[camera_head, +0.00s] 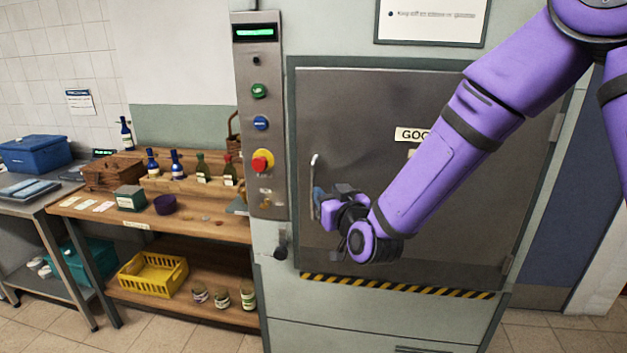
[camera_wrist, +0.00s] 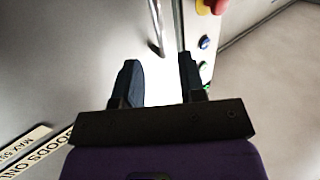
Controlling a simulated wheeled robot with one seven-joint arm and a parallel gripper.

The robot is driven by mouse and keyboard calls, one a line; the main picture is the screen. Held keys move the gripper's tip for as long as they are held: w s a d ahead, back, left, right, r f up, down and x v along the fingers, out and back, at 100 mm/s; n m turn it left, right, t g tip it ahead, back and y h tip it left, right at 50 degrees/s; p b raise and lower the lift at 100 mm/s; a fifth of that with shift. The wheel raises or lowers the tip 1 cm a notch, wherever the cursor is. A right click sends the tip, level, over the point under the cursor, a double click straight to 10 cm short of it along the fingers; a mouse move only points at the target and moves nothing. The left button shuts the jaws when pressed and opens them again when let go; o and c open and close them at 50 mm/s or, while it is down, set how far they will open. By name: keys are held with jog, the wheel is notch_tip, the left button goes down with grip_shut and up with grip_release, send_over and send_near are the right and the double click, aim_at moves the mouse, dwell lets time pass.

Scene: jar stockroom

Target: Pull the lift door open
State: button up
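The grey metal lift door (camera_head: 365,115) looks shut in its frame, with a "GOODS" label partly hidden by my arm. Its upright bar handle (camera_head: 314,172) is on the door's left side. My gripper (camera_head: 321,203) is at the handle's lower part in the head view. In the wrist view, my gripper (camera_wrist: 162,75) has its two dark fingers apart with nothing gripped. The handle (camera_wrist: 157,28) shows just past the fingertips, in line with the gap. The head view does not show clearly whether a finger touches it.
A control panel (camera_head: 261,115) with green, blue and red-yellow buttons is left of the door. A wooden shelf unit (camera_head: 200,228) with bottles and jars stands at left. Floor (camera_head: 110,338) shows in front.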

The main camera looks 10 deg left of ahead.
aim_at(315, 180)
jog(key=x, duration=0.8)
jog(key=shift+w+a, duration=0.15)
jog(key=shift+w, duration=0.1)
grip_shut()
